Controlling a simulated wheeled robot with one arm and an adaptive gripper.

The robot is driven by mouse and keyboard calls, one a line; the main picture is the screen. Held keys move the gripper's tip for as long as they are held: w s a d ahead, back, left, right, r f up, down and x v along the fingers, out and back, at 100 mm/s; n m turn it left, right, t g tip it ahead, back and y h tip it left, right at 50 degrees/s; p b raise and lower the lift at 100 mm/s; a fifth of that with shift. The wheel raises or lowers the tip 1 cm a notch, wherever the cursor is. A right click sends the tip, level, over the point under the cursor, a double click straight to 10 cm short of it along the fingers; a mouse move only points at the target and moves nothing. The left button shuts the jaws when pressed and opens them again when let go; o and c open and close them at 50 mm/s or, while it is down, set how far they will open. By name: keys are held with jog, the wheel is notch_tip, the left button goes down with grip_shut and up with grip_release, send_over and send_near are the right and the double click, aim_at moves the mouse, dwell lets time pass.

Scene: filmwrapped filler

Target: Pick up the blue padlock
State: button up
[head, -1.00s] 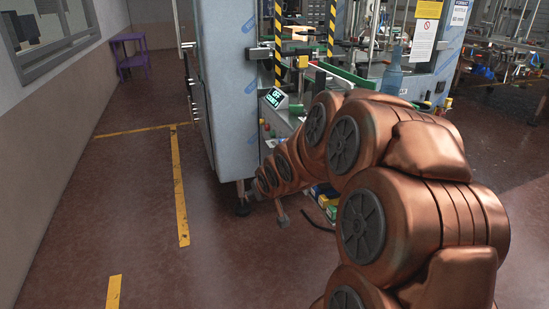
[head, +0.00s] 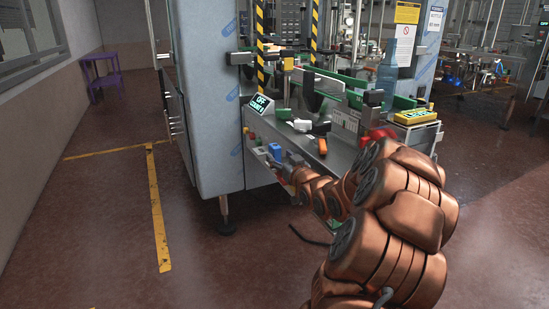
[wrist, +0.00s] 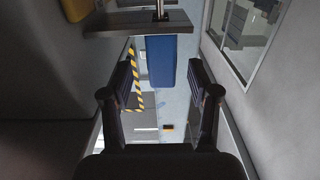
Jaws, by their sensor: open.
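The blue padlock (head: 274,151) is at the front edge of the machine in the head view, beside the end of my arm. In the wrist view the blue padlock body (wrist: 161,62) hangs upright below a grey plate (wrist: 135,22), with a metal shackle above it. My gripper (wrist: 160,82) is open, with one finger on each side of the padlock's line. The padlock appears ahead of the fingertips; I cannot tell the exact gap. In the head view my gripper (head: 286,166) is small and partly hidden by the machine edge and my arm.
The grey machine cabinet (head: 216,100) stands left of the padlock. Open floor with yellow tape (head: 158,215) lies to the left.

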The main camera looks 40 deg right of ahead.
aim_at(271, 149)
jog(key=shift+x, duration=3.3)
jog(key=shift+a, duration=0.1)
jog(key=shift+c, duration=0.4)
grip_shut()
